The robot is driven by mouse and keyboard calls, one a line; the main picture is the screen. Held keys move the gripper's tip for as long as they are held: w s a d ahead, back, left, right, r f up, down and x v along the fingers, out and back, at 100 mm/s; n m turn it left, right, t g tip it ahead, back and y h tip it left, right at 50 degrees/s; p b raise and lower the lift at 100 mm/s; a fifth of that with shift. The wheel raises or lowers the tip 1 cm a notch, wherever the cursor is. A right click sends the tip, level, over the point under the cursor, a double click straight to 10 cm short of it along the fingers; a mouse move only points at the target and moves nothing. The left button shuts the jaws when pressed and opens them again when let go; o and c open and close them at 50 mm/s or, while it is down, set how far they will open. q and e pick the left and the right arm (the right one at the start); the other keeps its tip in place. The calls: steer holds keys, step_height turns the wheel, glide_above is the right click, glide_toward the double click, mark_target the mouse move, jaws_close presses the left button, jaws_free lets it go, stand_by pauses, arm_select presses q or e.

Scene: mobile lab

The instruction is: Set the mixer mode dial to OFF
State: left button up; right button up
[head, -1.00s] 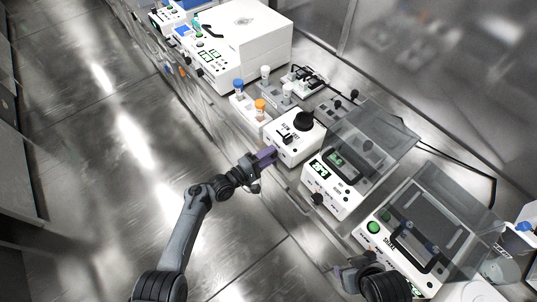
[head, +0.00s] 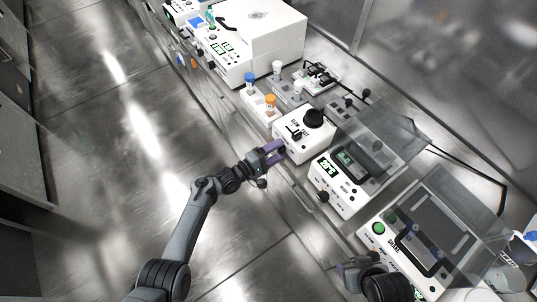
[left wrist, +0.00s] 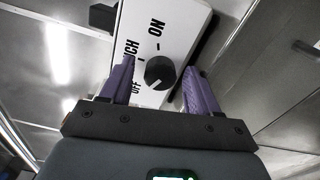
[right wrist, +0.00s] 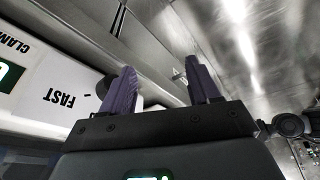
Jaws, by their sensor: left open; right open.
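The mixer (head: 296,141) is a white box with a black round top (head: 314,118), on the bench. A pale mark shows at the dial's lower left, on the OFF side. My left gripper (head: 273,152) is open in front of the mixer's face. Its fingers (left wrist: 159,66) appear either side of the dial with visible gaps; I cannot tell the distance in depth. My right gripper (head: 350,268) is open and empty by the bench front.
A white device with a green display (head: 345,190) and a clear lid stands right of the mixer. A shaker with a green button (head: 378,228) is nearer. Bottles with blue (head: 249,77) and orange (head: 271,99) caps stand behind left. Floor on the left is clear.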

arm_select(q)
steer(key=v, duration=1)
steer(key=shift+s+a, duration=0.2)
steer(key=shift+a, duration=0.05)
